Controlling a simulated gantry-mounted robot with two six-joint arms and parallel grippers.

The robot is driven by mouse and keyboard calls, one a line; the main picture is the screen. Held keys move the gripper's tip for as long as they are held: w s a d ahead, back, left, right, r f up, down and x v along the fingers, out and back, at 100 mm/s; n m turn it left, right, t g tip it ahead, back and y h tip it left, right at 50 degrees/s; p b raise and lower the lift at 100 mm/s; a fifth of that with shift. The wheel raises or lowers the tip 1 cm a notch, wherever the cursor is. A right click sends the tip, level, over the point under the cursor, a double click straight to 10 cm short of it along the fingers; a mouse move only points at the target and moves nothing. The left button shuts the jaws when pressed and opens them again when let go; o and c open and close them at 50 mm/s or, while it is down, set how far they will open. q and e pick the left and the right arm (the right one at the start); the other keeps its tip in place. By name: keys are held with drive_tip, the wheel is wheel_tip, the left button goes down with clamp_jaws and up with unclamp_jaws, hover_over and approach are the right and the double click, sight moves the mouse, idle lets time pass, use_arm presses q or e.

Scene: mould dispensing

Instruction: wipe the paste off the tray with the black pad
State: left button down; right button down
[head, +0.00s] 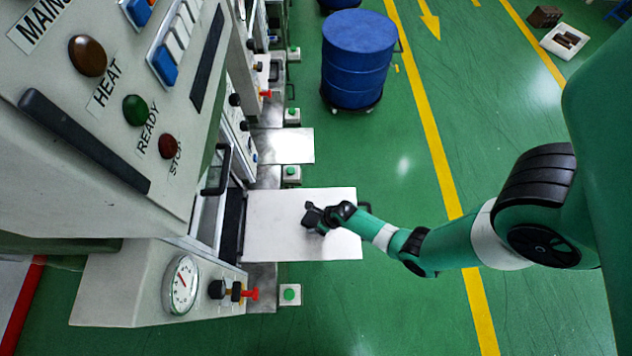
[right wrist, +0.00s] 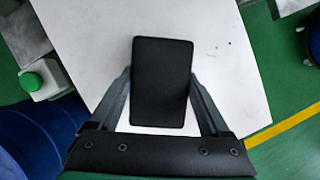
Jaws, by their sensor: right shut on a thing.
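The tray (head: 283,238) is a pale flat plate that sticks out from the front of the press over the floor. My right gripper (head: 312,217) is above the tray, right of its middle. In the right wrist view the black pad (right wrist: 163,82) is between the two fingers, and my right gripper (right wrist: 162,105) is shut on it. The tray (right wrist: 100,30) fills most of that view behind the pad. A few small dark specks (right wrist: 230,44) show on it to the right of the pad; I cannot tell if they are paste. Whether the pad touches the tray cannot be told. My left gripper is not in view.
The press (head: 130,150) with its buttons, gauge (head: 181,284) and handles stands at the left. A second pale plate (head: 285,146) sticks out farther back. A blue drum (head: 358,60) stands behind on the green floor. Floor right of the tray is open.

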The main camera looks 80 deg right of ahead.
wheel_tip(320, 180, up, 4)
drive_tip(key=p, duration=0.3)
drive_tip(key=shift+f, duration=0.2)
drive_tip(key=shift+r, duration=1.1)
